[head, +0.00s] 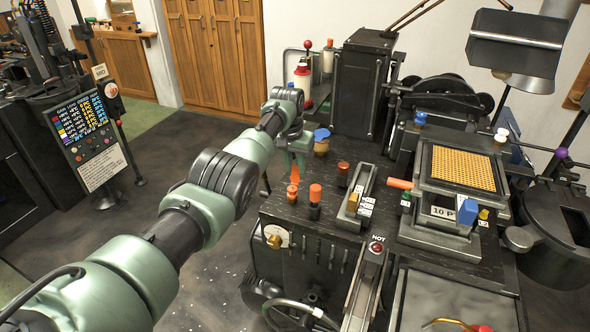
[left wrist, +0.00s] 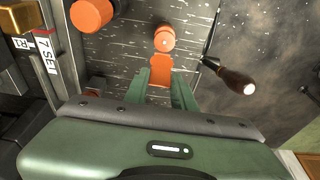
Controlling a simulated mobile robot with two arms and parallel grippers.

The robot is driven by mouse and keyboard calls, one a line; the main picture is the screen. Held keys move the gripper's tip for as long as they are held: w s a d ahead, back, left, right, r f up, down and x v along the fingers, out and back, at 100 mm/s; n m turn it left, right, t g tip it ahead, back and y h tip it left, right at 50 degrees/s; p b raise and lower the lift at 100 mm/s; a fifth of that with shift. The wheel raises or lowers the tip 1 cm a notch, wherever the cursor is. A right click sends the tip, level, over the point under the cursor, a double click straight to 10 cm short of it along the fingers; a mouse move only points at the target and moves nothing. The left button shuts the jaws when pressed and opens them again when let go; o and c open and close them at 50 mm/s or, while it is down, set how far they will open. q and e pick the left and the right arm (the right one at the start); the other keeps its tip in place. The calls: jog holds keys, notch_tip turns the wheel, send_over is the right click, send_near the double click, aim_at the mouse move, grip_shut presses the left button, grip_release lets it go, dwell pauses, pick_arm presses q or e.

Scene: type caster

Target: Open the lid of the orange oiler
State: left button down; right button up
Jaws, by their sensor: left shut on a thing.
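The orange oiler (head: 293,192) is a small round cup on the black machine top, near its left edge; it also shows in the left wrist view (left wrist: 164,39). My left gripper (head: 293,165) points down just above and behind it. In the left wrist view, my green fingers (left wrist: 160,78) are shut on a flat orange piece (left wrist: 158,64) that looks like the oiler's lid. This piece stands up beside the round cup; the fingers partly hide it, and I cannot tell exactly how far it is tilted. My right gripper is not in view.
Other orange-topped knobs (head: 315,193) (head: 343,168) stand close by on the right. A blue-lidded cup (head: 321,141) stands behind. A dark handle (left wrist: 232,79) lies right of the fingers in the wrist view. Open floor (head: 225,255) is left of the machine.

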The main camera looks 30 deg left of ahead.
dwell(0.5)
pick_arm(q)
jog(key=c, duration=1.2)
grip_release()
jog(key=shift+w+f, duration=0.1)
jog(key=shift+o, duration=0.2)
jog(key=shift+r, duration=0.6)
jog(key=v, duration=0.6)
jog(key=shift+r+b, duration=0.3)
jog(key=shift+s+f, duration=0.1)
jog(key=shift+s, duration=0.2)
